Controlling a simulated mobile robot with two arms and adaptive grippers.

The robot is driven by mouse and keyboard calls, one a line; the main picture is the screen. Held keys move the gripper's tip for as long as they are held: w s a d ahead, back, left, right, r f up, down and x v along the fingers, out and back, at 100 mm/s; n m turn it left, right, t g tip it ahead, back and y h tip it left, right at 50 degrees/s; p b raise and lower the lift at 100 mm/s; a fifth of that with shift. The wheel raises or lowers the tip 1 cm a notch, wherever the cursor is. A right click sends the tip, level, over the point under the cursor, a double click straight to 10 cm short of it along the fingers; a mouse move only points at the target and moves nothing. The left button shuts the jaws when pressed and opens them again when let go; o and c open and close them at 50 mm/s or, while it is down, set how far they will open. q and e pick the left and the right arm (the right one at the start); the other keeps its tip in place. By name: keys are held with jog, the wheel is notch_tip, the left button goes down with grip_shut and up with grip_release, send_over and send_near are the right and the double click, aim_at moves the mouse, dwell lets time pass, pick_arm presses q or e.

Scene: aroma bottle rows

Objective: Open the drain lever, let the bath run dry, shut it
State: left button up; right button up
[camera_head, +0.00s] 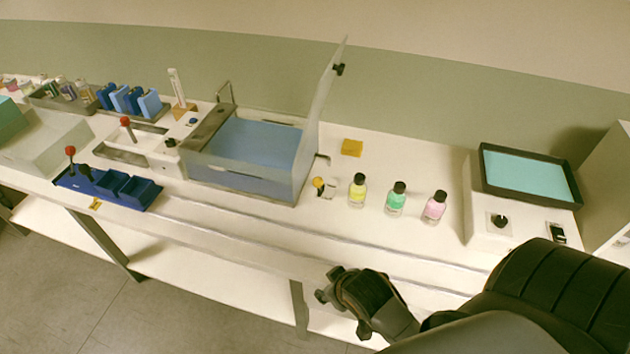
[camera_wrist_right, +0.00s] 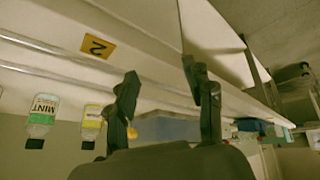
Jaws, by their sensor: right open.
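The bath (camera_head: 245,180) is a clear-walled box on the bench holding blue water (camera_head: 258,143). Its clear lid (camera_head: 322,110) stands raised at its right side. A small lever with a yellow knob (camera_head: 319,184) sits low at the bath's right front corner, beside a whitish fitting; whether it is open or shut I cannot tell. My right gripper (camera_head: 328,288) is open and empty, in front of the bench edge and below the lever. In the right wrist view its open fingers (camera_wrist_right: 162,88) frame the bench, with the blue bath (camera_wrist_right: 168,128) behind. My left gripper is not in view.
Yellow (camera_head: 357,191), green (camera_head: 396,199) and pink (camera_head: 435,207) bottles stand right of the lever. A blue tray (camera_head: 137,193) lies left of the bath. A black-framed teal panel (camera_head: 530,175) is at right. The bench front strip is clear.

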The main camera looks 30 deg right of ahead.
aim_at(317, 181)
jog(key=w+d+r+t, duration=0.1)
jog(key=w+d, duration=0.1)
jog(key=w+d+r+t+h, duration=0.1)
jog(key=w, duration=0.2)
jog(key=w+d+r+t, duration=0.1)
jog(key=w+d, duration=0.1)
jog(key=w, duration=0.1)
jog(key=shift+w+d+r+t, duration=0.15)
jog(key=shift+d+t, duration=0.15)
jog(key=w+d+r+t+h, duration=0.1)
jog(key=w+d+r+t, duration=0.3)
jog(key=w+d+r, duration=0.15)
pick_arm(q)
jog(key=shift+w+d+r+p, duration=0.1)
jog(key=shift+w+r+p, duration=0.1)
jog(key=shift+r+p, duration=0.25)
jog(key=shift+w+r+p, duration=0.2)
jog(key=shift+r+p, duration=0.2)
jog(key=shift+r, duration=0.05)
pick_arm(e)
jog(key=x, duration=0.9)
jog(key=a+x, duration=0.1)
jog(key=x, duration=0.4)
jog(key=shift+w+d+f, duration=0.1)
jog(key=shift+f, duration=0.05)
grip_shut()
